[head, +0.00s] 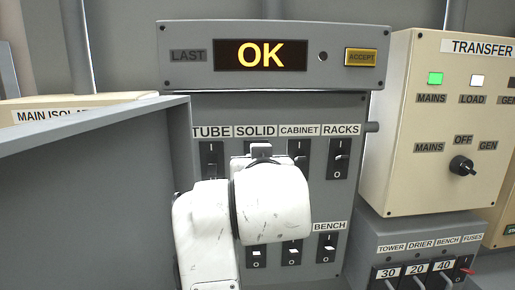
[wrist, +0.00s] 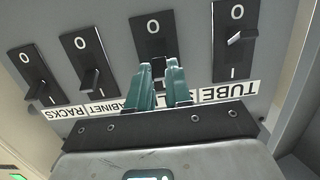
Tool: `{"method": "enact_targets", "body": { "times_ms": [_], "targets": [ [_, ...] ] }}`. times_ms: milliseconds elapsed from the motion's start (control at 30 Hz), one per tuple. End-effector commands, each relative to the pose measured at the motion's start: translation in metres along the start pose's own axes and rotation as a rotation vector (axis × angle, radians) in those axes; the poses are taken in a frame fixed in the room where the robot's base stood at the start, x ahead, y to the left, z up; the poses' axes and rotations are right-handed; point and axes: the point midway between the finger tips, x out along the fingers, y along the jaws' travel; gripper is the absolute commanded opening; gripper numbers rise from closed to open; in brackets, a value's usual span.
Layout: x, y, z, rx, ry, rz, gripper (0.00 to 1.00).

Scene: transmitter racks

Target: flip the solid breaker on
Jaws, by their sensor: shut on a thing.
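The solid breaker (wrist: 151,42) is a black plate with an O at its upper end in the upside-down wrist view. My gripper (wrist: 163,68) has two green fingers at this breaker's lower half, closed on its toggle. The fingers cover most of the toggle and the I mark, so I cannot tell its position. They also cover part of the SOLID label. In the head view the SOLID label (head: 255,131) shows above my white arm, which hides most of the breaker and my gripper.
The tube breaker (wrist: 236,40) and cabinet breaker (wrist: 86,62) stand close on either side. The racks breaker (head: 339,158) lies further along. A bench breaker (head: 327,247) is below. A grey panel edge (head: 95,122) juts out at left. The display (head: 249,55) above reads OK.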

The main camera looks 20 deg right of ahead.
Motion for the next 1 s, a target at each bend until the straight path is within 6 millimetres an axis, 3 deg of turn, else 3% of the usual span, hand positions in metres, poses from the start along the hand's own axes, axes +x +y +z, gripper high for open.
{"method": "enact_targets", "body": {
  "times_ms": [633, 667, 900, 1000],
  "targets": [
    [0.0008, -0.0005, -0.0035, 0.001, -0.040, -0.002, 0.00],
    [0.0008, -0.0006, -0.0035, 0.001, -0.040, -0.002, 0.20],
    [0.0007, -0.0003, -0.0029, 0.001, -0.042, -0.001, 0.43],
    [0.0007, -0.0002, -0.0027, 0.001, -0.042, -0.001, 0.45]
  ]
}}
